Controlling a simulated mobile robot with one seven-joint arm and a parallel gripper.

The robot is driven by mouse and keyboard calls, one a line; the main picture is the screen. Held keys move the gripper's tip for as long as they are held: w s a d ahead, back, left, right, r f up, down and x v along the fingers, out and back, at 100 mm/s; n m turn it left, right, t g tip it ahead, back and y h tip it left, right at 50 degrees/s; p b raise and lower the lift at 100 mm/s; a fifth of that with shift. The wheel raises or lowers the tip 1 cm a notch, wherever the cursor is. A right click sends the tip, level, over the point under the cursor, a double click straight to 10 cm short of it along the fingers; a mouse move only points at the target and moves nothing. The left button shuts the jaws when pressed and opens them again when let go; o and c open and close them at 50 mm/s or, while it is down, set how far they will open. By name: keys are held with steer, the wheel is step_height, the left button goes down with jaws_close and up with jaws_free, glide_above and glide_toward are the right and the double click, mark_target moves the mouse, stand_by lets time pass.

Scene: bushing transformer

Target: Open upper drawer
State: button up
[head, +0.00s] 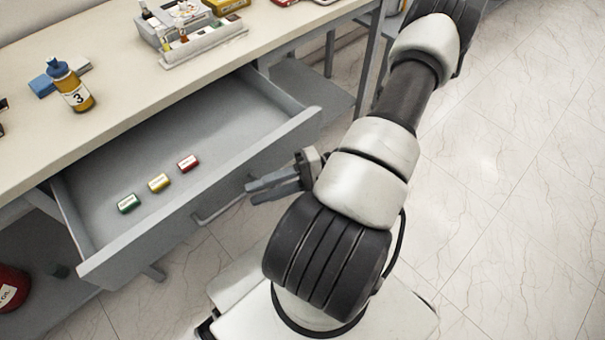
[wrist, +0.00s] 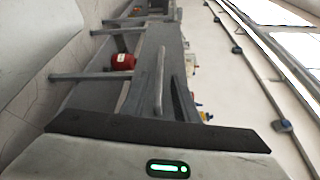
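The upper drawer (head: 200,228) under the table is pulled well out, with its inside in view in the head view. Its bar handle (head: 220,206) is on the front face; a grey bar that looks like this handle also shows in the wrist view (wrist: 159,80). My gripper (head: 252,193) is beside the right end of the handle, with its two grey fingers pointing left towards the drawer front. The fingers lie close together in this view, and I cannot tell how wide they are apart. I see nothing held between them.
Green (head: 128,203), yellow (head: 159,183) and red (head: 188,163) small boxes lie in the drawer. A yellow bottle (head: 75,92) and a tray of bottles (head: 203,42) stand on the tabletop (head: 120,85). A red container (head: 12,287) is below. The floor at right is clear.

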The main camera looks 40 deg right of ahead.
steer(key=f+v, duration=0.1)
steer(key=v, duration=0.9)
steer(key=shift+d+r, duration=0.4)
steer(key=shift+r, duration=0.1)
steer(key=shift+s+r, duration=0.1)
